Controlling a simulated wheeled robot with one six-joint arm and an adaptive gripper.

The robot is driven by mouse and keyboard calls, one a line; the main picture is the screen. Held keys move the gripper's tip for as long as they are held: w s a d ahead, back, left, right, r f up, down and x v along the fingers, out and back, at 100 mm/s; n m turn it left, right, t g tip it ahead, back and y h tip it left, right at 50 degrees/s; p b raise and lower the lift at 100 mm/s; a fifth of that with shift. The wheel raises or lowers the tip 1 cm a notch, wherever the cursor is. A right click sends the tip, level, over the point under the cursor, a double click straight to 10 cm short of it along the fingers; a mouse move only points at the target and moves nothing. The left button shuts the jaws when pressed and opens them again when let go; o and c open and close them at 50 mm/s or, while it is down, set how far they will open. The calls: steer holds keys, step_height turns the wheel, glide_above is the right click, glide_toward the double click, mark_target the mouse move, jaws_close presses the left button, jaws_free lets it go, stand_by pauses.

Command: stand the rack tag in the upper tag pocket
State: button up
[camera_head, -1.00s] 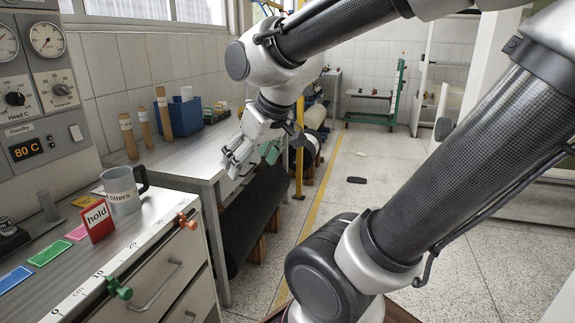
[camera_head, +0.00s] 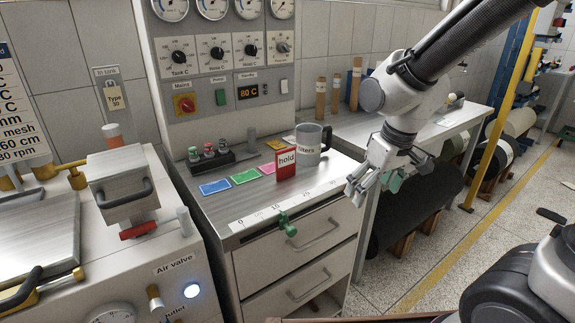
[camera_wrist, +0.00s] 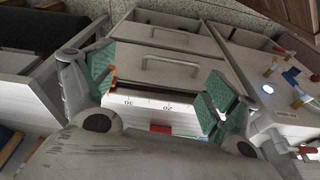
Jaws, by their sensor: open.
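I cannot tell for sure which item is the rack tag. A red card marked "hold" (camera_head: 286,163) stands upright on the counter beside a grey mug. A pale tag starting "Type" (camera_head: 114,97) sits in a holder on the wall, under a label reading "in tank". I cannot make out which pocket is the upper one. My gripper (camera_head: 368,190) is open and empty, in the air to the right of the counter's drawers. In the wrist view its green-padded fingers (camera_wrist: 160,98) are spread, with the drawer fronts beyond them.
The mug (camera_head: 309,146), flat blue (camera_head: 215,187), green (camera_head: 245,176) and pink cards, and a dark block with knobs (camera_head: 210,158) are on the counter (camera_head: 235,212). A green clamp (camera_head: 287,224) is on its front edge. A machine with a lidded box (camera_head: 122,186) stands at left.

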mark_target(286, 152)
steer(key=w+a+f+t+y, duration=0.1)
steer(key=w+a, duration=0.2)
steer(key=a, duration=0.1)
steer(key=w+a+f+n+t+y, duration=0.1)
steer(key=w+a, duration=0.2)
steer(key=a, duration=0.1)
steer(key=w+a+f+t, duration=0.1)
steer(key=w+a, duration=0.3)
steer(key=shift+w+a+f+t+y, duration=0.1)
steer(key=shift+a+f+t+y, duration=0.1)
steer(key=shift+t+y, duration=0.15)
steer(key=w+a+r+t+y, duration=0.2)
steer(key=w+a+r+t, duration=0.1)
steer(key=w+r, duration=0.25)
steer(key=x, duration=0.7)
steer(key=shift+a+r, duration=0.15)
steer(key=shift+a, duration=0.15)
steer(key=shift+s, duration=0.1)
steer(key=c, duration=1.1)
steer(key=shift+r, duration=0.1)
